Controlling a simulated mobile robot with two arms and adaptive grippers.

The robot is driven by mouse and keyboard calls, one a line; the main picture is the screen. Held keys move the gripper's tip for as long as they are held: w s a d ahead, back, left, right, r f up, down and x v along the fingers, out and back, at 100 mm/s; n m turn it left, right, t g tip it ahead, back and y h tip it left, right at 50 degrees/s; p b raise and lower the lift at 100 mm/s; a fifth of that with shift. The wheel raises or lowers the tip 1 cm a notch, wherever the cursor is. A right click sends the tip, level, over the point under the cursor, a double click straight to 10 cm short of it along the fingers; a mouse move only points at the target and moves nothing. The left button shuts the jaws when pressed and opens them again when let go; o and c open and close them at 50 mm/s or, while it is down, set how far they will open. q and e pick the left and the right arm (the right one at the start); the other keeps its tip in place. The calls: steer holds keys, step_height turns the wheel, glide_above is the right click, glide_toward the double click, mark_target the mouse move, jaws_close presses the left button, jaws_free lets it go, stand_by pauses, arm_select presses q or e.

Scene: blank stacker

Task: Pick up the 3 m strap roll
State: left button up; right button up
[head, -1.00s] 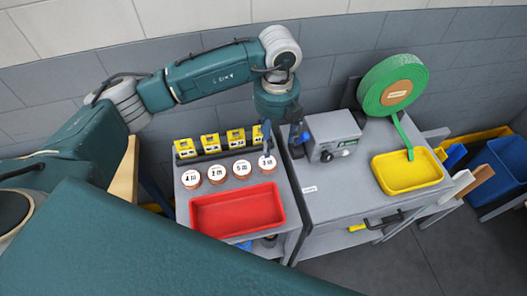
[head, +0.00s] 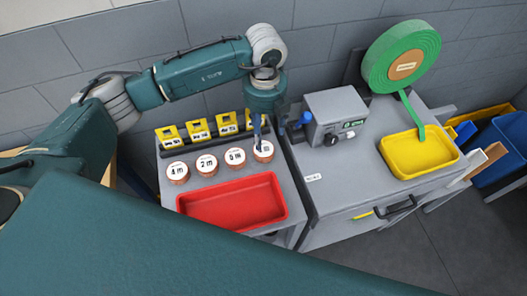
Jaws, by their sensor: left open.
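Several strap rolls with white round labels stand in a row on the left grey bench. The labels of three read "4 m" (head: 177,171), "2 m" (head: 207,164) and "5 m" (head: 235,158). The rightmost roll (head: 264,153) has its label partly hidden by my left gripper, so I cannot read it clearly now. My left gripper (head: 258,141) is open and points down at that rightmost roll. Its fingers overlap the roll in the picture; I cannot tell whether they touch it. My right gripper is not in view.
A red tray (head: 236,201) lies in front of the rolls. Yellow label holders (head: 198,129) stand behind them. To the right are a grey device (head: 335,117), a yellow tray (head: 419,153) and a large green strap reel (head: 401,58). A grey wall is behind.

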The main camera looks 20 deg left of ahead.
mark_target(264, 149)
arm_select(q)
step_height(264, 149, down, 2)
steer(key=shift+s+f, duration=0.1)
steer(key=shift+f, duration=0.05)
steer(key=shift+f+p, duration=0.3)
steer(key=shift+f, duration=0.3)
step_height(264, 149, down, 4)
steer(key=shift+a+f+p, duration=0.15)
steer(key=shift+f+p, duration=0.05)
steer(key=shift+p, duration=1)
steer(key=shift+f, duration=0.25)
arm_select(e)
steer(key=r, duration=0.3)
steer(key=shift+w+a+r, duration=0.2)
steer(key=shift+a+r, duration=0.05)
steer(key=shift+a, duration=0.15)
arm_select(q)
steer(key=c, duration=1)
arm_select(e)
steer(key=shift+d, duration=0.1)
